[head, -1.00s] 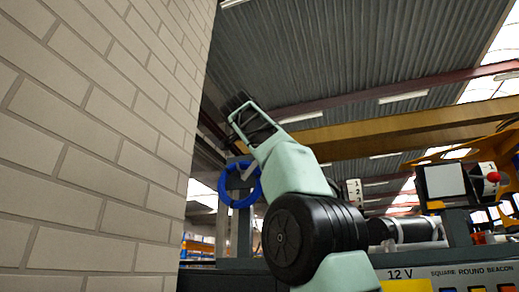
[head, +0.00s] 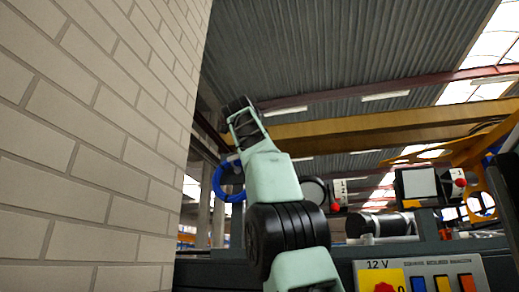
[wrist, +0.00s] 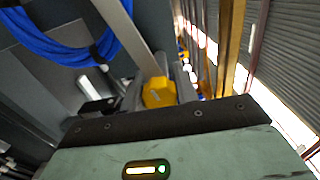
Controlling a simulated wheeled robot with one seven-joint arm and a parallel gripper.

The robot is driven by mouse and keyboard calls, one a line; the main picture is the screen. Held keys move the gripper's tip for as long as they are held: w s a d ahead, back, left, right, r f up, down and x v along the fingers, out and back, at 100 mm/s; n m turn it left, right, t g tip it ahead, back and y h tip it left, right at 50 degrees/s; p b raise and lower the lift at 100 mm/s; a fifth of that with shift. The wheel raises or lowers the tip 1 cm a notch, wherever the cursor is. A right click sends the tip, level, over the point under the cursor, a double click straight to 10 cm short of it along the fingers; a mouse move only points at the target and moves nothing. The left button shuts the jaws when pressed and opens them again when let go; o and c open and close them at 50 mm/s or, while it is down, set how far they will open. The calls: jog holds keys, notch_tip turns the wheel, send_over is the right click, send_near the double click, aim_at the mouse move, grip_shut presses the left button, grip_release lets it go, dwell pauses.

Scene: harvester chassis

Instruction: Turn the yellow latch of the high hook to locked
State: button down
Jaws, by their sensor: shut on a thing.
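The yellow latch (wrist: 158,93) shows in the wrist view between the two grey fingers of my gripper (wrist: 160,84). My gripper is shut on it. A pale grey bar (wrist: 128,36) runs from the top of the wrist view down to the latch. It may belong to the high hook, but the hook's shape is not clear. The latch's turned position cannot be read. In the head view my arm rises in the middle, and the fingers and latch are hidden there.
A blue coiled hose or cable (head: 217,184) hangs behind my arm, and it shows close to the latch in the wrist view (wrist: 68,40). A brick wall (head: 95,150) fills the left. A 12 V switch panel (head: 440,268) and a boxy lamp (head: 418,184) stand at the right.

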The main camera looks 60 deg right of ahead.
dwell(0.4)
jog(key=c, duration=1.1)
grip_release()
jog(key=shift+o, duration=0.2)
jog(key=b+v, duration=0.3)
jog(key=v, duration=1.4)
jog(key=shift+a, duration=0.2)
jog(key=shift+s, duration=0.1)
